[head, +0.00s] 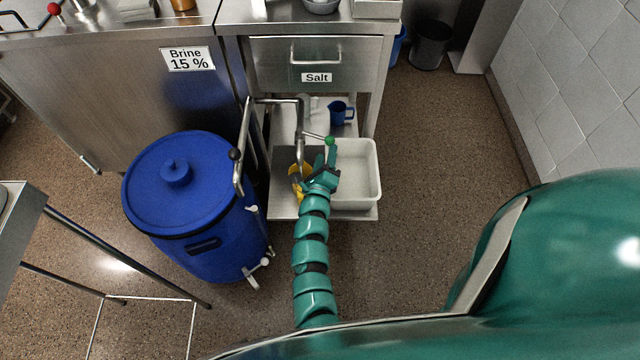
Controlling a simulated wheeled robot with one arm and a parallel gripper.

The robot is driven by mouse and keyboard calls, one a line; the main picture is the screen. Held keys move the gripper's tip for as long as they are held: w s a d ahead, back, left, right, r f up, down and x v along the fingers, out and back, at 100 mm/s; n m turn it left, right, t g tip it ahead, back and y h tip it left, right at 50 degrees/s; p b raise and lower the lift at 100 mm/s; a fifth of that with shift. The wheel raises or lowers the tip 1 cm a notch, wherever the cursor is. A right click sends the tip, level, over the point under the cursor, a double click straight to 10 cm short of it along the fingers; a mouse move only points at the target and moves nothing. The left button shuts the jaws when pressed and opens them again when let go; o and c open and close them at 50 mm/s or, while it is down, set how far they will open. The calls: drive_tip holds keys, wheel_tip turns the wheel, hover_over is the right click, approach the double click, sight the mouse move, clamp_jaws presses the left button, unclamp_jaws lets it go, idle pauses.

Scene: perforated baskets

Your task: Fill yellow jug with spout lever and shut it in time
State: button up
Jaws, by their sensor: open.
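The yellow jug (295,172) stands below the metal spout (301,140) on the lower shelf, partly hidden by the spout and my gripper. Its inside and liquid level cannot be made out. The spout lever (314,136) sticks out to the right and ends in a green knob (330,141). My gripper (333,160) is open, with its fingers just below the knob in the picture. I cannot tell whether a finger touches the knob. No flow from the spout can be made out.
A white tub (372,190) stands right of my gripper, and a blue jug (340,112) stands behind. A large blue barrel (180,215) with a metal pipe beside it stands left. The salt drawer (310,62) is above the shelf. The floor right is clear.

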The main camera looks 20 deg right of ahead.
drive_tip(key=v, duration=0.9)
idle(7.1)
